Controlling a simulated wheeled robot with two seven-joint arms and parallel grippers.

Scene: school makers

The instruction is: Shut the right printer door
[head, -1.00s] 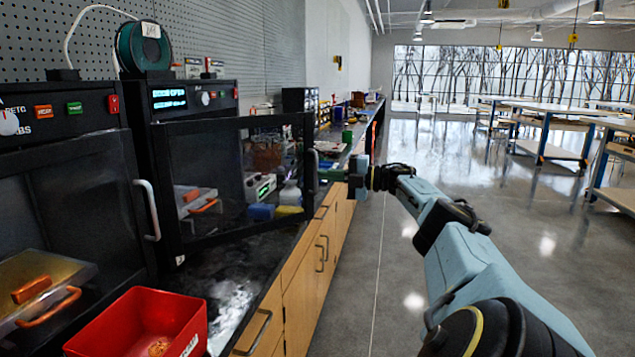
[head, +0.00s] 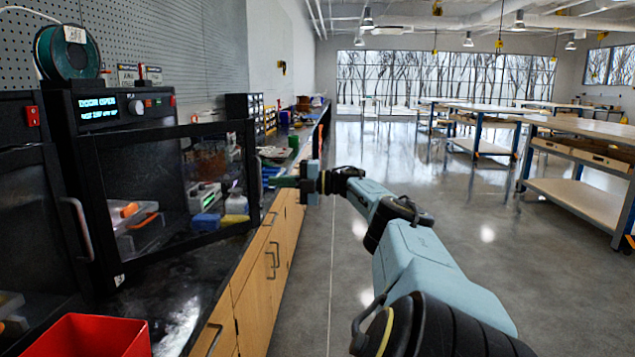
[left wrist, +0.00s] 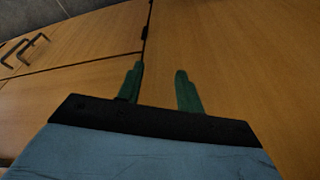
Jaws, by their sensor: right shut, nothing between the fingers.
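The right printer (head: 75,140) stands on the counter at the left of the head view, and its display reads "DOOR OPEN". Its dark-framed, see-through door (head: 150,134) stands swung out over the counter, its free edge towards the right. My right gripper (head: 276,182) is shut and empty, just right of that free edge, with fingers pointing left. I cannot tell whether it touches the door. My left gripper (left wrist: 158,76) shows only in the left wrist view; its green fingers are apart with nothing between them, facing wooden cabinet fronts.
A red bin (head: 90,338) sits on the counter at the near left, by the left printer (head: 35,200). Blue and yellow items (head: 222,219) show through the door. Cabinet handles (head: 272,258) stick out below the counter.

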